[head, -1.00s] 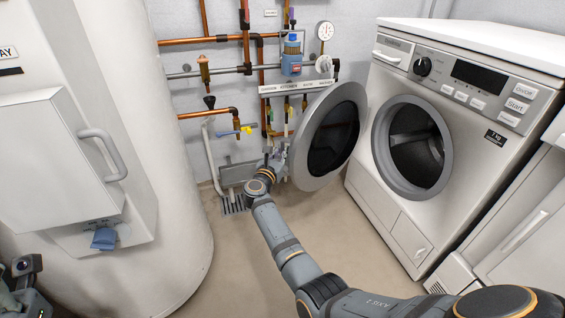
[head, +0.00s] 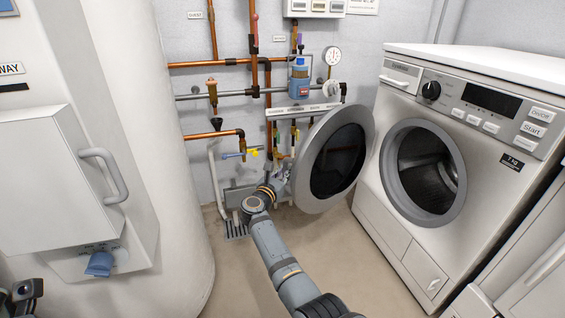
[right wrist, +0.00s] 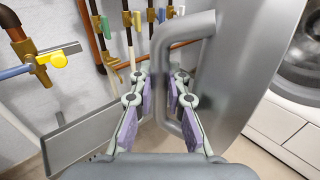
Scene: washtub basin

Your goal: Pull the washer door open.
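The washer door (head: 364,124) is a round grey-rimmed disc with dark glass. It stands swung wide open, well to the left of the washer (head: 395,205) and its round opening (head: 427,172). The grey door handle (right wrist: 162,75) is a bracket on the door's face in the right wrist view. My right gripper (right wrist: 161,92) has its purple-padded fingers apart, one on each side of the handle bar; firm contact does not show. In the head view my right gripper (head: 277,182) is at the door's left edge, partly hidden. My left gripper's fingers do not show.
Copper pipes (head: 213,134) and valves run along the back wall behind the door. A large white tank (head: 180,200) with a handled box (head: 50,190) stands at left. Floor (head: 350,255) is clear between tank and washer.

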